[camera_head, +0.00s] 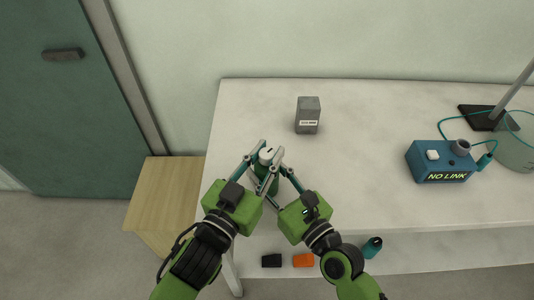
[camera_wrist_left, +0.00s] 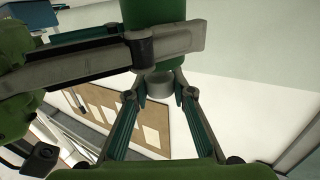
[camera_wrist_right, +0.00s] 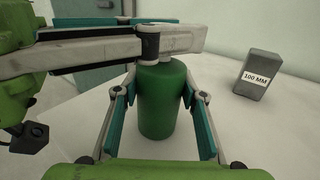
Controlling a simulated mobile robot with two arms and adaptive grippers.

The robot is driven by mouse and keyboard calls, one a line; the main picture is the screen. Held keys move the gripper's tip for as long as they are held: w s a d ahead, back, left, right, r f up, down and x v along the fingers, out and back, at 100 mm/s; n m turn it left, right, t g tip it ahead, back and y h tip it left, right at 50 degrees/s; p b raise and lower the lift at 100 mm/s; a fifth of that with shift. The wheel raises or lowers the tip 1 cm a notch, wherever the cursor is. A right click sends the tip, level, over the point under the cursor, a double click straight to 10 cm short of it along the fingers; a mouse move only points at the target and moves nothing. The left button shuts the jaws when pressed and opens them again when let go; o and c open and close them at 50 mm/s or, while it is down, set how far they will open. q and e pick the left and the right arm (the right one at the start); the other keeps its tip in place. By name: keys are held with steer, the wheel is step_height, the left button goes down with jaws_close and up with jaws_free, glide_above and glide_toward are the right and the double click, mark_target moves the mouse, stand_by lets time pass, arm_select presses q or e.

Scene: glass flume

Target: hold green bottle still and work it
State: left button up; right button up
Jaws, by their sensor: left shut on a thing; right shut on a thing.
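The green bottle (camera_head: 264,172) stands upright near the table's left front, with a pale cap (camera_head: 267,154) on top. My left gripper (camera_head: 270,149) is shut on the cap, which shows between its fingers in the left wrist view (camera_wrist_left: 160,84). My right gripper (camera_head: 268,178) is shut lower down on the body, seen between its fingers in the right wrist view (camera_wrist_right: 164,105). The left gripper's finger crosses above the bottle there and hides most of the cap. The two grippers are very close, one above the other.
A grey block (camera_head: 308,115) marked "100 MM" (camera_wrist_right: 257,76) stands behind the bottle. A blue "NO LINK" box (camera_head: 441,161) with a cable and a lamp base (camera_head: 482,117) are at right. A teal bottle (camera_head: 372,247) and black and orange items (camera_head: 303,260) lie below the table's front edge.

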arm_select(q)
steer(key=shift+d+n+y, duration=0.1)
steer(key=shift+n+y, duration=0.2)
steer(key=shift+y, duration=0.1)
steer(key=o, duration=1.2)
steer(key=shift+c, duration=0.2)
steer(key=v, duration=1.2)
steer(key=shift+f, duration=0.15)
